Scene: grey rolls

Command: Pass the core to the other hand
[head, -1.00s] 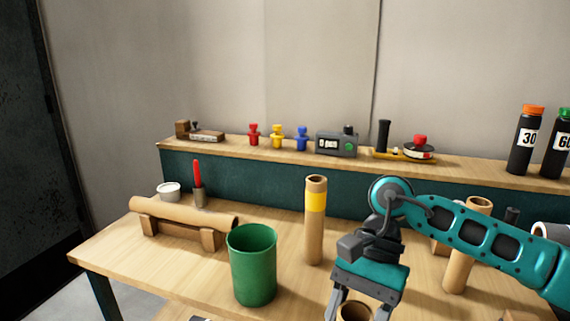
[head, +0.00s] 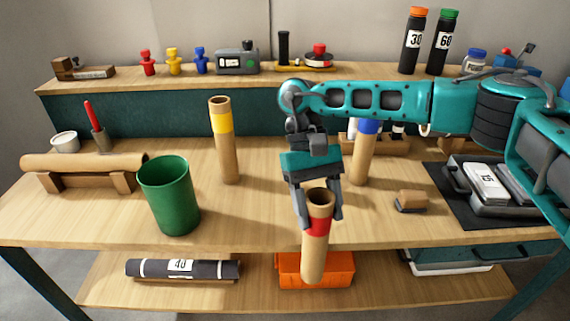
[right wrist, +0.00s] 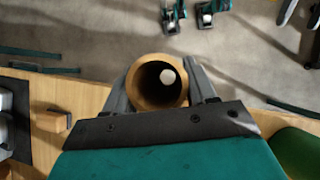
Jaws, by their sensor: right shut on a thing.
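The core is a brown cardboard tube with a red band (head: 314,250). My right gripper (head: 319,211) is shut on it near its top end, and the tube hangs nearly upright in front of the table's front edge. In the right wrist view the tube's open round end (right wrist: 160,83) sits between the two fingers (right wrist: 160,95). Two other tubes stand upright on the table: one with a yellow band (head: 224,140), and one with a blue band (head: 362,155) behind my right arm. My left gripper is not in view.
A green bin (head: 168,195) stands at the table's left front, near a brown roll on a wooden cradle (head: 85,163). A wooden block (head: 411,201) and a dark mat (head: 452,205) lie right. An orange box (head: 340,272) and a black roll (head: 183,269) are on the lower shelf.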

